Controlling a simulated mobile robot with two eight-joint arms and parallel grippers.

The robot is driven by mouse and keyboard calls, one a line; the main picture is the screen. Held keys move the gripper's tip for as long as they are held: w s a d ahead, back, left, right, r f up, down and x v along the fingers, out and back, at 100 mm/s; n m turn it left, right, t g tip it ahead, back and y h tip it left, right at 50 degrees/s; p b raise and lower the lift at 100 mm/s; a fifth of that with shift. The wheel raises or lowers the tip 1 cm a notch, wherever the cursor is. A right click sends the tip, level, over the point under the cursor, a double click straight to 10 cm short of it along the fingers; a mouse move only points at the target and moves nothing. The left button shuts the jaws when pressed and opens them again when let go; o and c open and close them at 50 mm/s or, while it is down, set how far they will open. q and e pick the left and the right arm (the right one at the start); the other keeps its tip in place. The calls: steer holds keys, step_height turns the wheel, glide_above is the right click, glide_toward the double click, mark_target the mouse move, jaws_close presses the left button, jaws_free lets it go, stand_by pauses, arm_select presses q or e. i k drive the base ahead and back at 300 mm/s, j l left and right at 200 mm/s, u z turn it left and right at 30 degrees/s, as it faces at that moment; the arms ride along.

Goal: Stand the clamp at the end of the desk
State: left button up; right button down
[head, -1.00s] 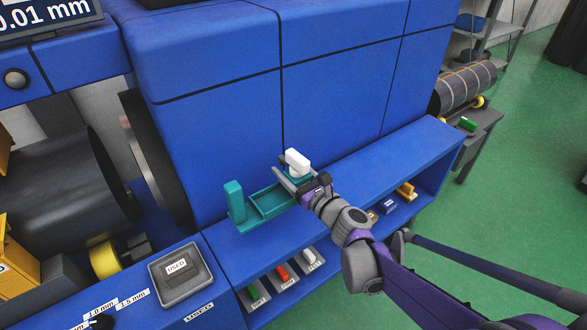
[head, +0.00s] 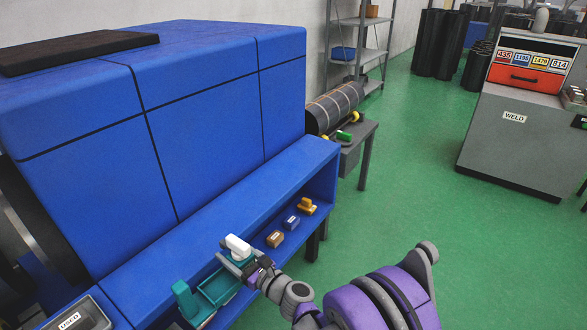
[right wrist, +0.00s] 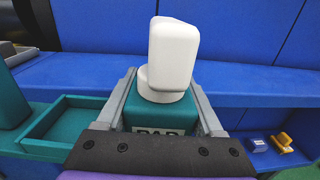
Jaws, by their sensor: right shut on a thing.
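A teal piece with an upright post (head: 184,298), a shallow open tray (head: 222,284) and a white knob (head: 238,245) at its right end is probably the clamp. My right gripper (head: 240,262) is shut on the teal block under the knob. In the right wrist view the fingers (right wrist: 163,92) flank that block, its partly hidden label and the white knob (right wrist: 172,58). The piece is upright at the blue ledge's front edge; I cannot tell whether it touches the ledge. A grey desk marked WELD (head: 515,125) stands at the right. My left gripper is out of view.
The blue ledge (head: 290,165) runs along the blue machine (head: 180,110). Small brown, blue and yellow blocks (head: 291,222) sit on the shelf below. A grey stand (head: 362,140) bears a dark roll (head: 335,105). Green floor (head: 410,170) lies open between stand and WELD desk.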

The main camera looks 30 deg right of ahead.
mark_target(313, 152)
steer(key=i+j+z, duration=0.1)
steer(key=z, duration=0.25)
steer(key=i+j+z, duration=0.15)
steer(key=z, duration=0.15)
steer(key=i+j+z, duration=0.15)
steer(key=z, duration=0.2)
